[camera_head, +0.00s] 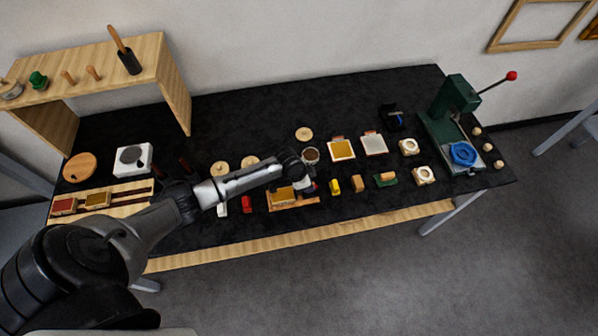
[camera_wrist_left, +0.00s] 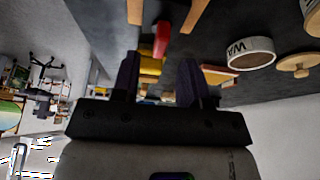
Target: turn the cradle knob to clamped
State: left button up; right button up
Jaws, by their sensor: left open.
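A small wooden cradle (camera_head: 306,203) with a gold-topped block (camera_head: 284,194) on it sits near the front edge of the black table, mid-table. My left arm reaches across to it, and my left gripper (camera_head: 307,184) is over or beside its right part. The wrist and gripper cover part of the cradle; I cannot make out its knob or the knob's setting. In the left wrist view my left gripper's two dark fingers (camera_wrist_left: 160,78) stand apart. A yellow piece (camera_wrist_left: 150,66) and a red piece (camera_wrist_left: 161,38) show beyond them. My right gripper is not in view.
A wax tin (camera_wrist_left: 250,54) stands close by in the left wrist view. Yellow (camera_head: 334,186) and tan (camera_head: 357,184) blocks lie right of the cradle, a red block (camera_head: 246,203) left. A green press (camera_head: 455,110) stands at the right end, a wooden shelf (camera_head: 175,85) at the back left.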

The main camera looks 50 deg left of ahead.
pick_arm(q)
jog(key=v, duration=1)
dwell(0.4)
